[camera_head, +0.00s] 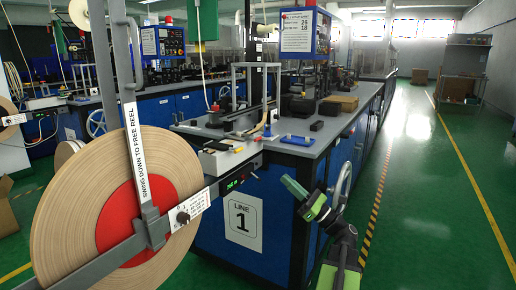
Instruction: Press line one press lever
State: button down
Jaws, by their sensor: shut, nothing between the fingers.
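A grey lever (131,100) stands nearly upright in front of the large tan tape reel (65,205) at the left. Its white label reads "SWING DOWN TO FREE REEL". Its lower end overlaps the reel's red centre (117,210) and a slanting grey bar (95,262) with a dark knob (183,217). The "LINE 1" sign (242,222) is on the blue cabinet just right of the reel. My gripper (291,186), green and dark, is shut and empty. It appears in front of the cabinet, right of the reel and apart from the lever.
The grey bench top (345,125) carries a blue roll (298,140), small devices and a cardboard box (341,103). A handwheel (341,183) is on the cabinet's side, close behind my arm. The green floor aisle (425,190) on the right is clear.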

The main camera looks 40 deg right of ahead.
jog(key=shift+w, duration=0.15)
jog(key=s+r+p+x, duration=0.1)
jog(key=r+p+x, duration=0.1)
jog(key=p+x, duration=0.7)
jog(key=x, duration=0.3)
jog(key=shift+r+p, duration=0.3)
jog(key=shift+r, duration=0.15)
